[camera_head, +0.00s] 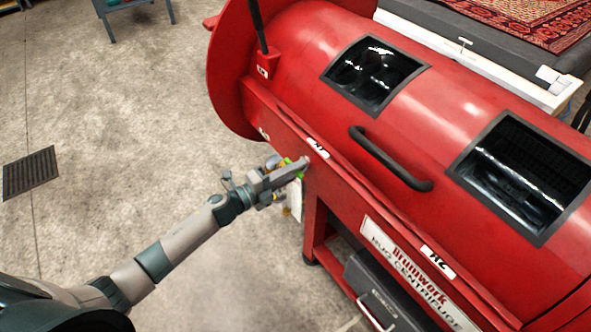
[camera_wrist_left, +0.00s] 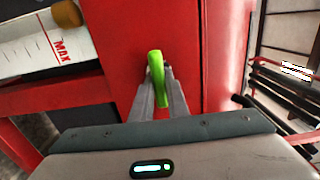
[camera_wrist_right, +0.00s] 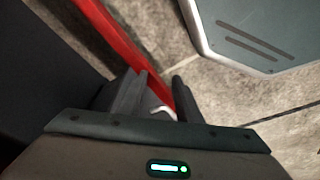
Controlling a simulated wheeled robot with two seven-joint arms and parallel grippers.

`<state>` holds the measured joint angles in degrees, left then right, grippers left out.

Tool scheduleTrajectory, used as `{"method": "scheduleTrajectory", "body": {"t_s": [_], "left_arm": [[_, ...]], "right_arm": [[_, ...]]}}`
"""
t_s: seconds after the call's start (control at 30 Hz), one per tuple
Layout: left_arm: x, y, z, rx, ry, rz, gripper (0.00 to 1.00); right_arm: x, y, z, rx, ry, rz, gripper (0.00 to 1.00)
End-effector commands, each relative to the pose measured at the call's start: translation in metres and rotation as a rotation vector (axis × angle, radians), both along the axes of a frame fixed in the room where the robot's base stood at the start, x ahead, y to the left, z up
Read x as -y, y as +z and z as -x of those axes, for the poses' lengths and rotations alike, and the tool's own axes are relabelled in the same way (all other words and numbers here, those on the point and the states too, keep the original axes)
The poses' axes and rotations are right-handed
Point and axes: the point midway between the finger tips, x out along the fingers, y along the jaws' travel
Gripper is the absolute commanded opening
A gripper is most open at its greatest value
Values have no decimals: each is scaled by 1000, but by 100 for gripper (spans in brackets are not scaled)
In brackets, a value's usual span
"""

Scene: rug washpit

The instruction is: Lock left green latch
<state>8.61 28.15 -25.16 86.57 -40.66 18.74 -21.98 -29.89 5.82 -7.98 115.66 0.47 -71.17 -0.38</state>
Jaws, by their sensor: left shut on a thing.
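The green latch (camera_wrist_left: 156,65) is a bright green lever on the red side of the centrifuge, seen in the left wrist view. My left gripper (camera_wrist_left: 160,92) is shut on it, one finger on each side. In the head view my left gripper (camera_head: 292,172) reaches the side of the red centrifuge (camera_head: 290,60) below the label H1, and only small parts of the latch (camera_head: 285,162) show. My right gripper (camera_wrist_right: 155,90) shows in the right wrist view with its fingers apart and nothing between them, low near the floor. It is not seen in the head view.
A black handle (camera_head: 390,160) and two dark windows are on the drum. A grey box (camera_head: 385,295) sits under the machine. A white scale marked MAX (camera_wrist_left: 45,45) is beside the latch. A floor grate (camera_head: 30,173) lies left; the floor there is clear.

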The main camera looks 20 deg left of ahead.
Motion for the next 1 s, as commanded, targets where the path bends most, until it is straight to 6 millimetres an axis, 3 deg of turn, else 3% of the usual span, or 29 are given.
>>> {"method": "scheduleTrajectory", "body": {"t_s": [0.1, 0.13, 0.2, 0.67, 1.0], "left_arm": [[0, -2, 1, -3, -1, -3, 0], [0, -2, 1, -3, -1, -3, 21], [0, -2, 1, -2, -1, -3, 33], [-4, -1, 5, -2, 0, -1, 33], [-32, -3, 41, -4, 1, -2, 33]], "right_arm": [[0, 0, 0, 0, 0, 0, 31], [0, 0, 0, 0, 0, 0, 31], [0, 0, 0, 0, 0, 0, 31], [0, -1, 1, -2, 0, 0, 31], [0, 7, -1, 2, 0, 1, 31]]}}
